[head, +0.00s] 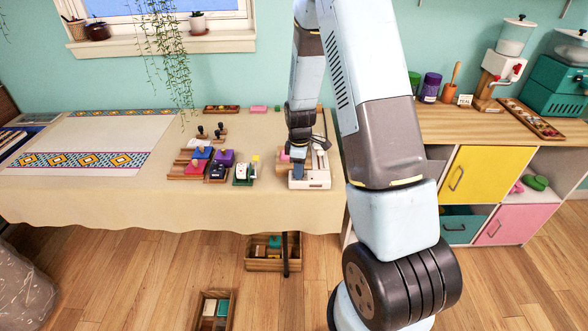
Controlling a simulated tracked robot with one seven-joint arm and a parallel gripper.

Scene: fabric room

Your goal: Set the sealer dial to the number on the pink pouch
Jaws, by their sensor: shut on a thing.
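The white sealer (318,179) stands at the right end of the cloth-covered table. My gripper (297,172) points down at the left part of the sealer and is shut on a small part there, which looks like the dial. The fingers hide the dial, so its setting cannot be read. A small pink patch (284,156) shows just left of my gripper; I cannot tell whether it is the pink pouch. No number is readable on either.
Left of the sealer are stamps, colored ink pads and a small green-and-white device (243,173). A patterned cloth (90,145) covers the table's left side. A cabinet with a yellow door (485,172) stands right. Wooden boxes (270,265) are under and before the table.

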